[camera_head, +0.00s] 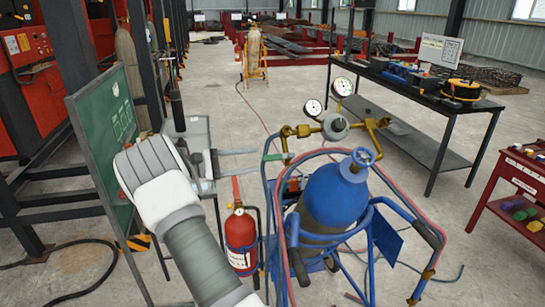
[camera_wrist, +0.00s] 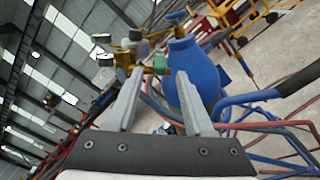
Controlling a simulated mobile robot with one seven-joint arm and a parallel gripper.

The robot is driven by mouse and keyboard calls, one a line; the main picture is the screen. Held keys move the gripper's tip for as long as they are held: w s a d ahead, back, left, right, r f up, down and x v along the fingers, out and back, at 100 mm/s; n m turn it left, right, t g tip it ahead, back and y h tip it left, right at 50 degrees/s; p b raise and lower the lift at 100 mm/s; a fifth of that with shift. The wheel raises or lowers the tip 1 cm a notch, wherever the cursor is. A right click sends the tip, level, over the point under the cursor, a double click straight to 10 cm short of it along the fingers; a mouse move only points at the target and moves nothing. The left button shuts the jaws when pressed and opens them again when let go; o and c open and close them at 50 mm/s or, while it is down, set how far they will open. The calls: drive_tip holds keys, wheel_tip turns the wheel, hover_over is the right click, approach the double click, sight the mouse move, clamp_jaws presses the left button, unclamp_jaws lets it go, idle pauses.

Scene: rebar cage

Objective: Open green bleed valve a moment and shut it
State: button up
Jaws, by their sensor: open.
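The green bleed valve (camera_head: 275,157) is a small green handle at the left end of the brass regulator fittings (camera_head: 302,130), beside the blue gas cylinder (camera_head: 335,198). In the wrist view the green valve (camera_wrist: 160,64) appears between and just beyond my fingertips. My gripper (camera_head: 256,165) is open and empty. Its fingers point right toward the valve, with a small gap seen in the head view. The wrist view also shows my gripper (camera_wrist: 162,77), with the blue cylinder (camera_wrist: 197,70) right behind the right finger. I cannot tell the valve's exact turn position.
The cylinder stands in a blue cart (camera_head: 372,230) with a red hose looping over it. Two gauges (camera_head: 343,87) rise above the regulator. A fire extinguisher (camera_head: 240,238) and a green board (camera_head: 105,130) stand near my arm. A black bench (camera_head: 430,95) is at right.

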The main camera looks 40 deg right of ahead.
sight(273, 156)
drive_tip(key=x, duration=0.7)
clamp_jaws()
idle(1.3)
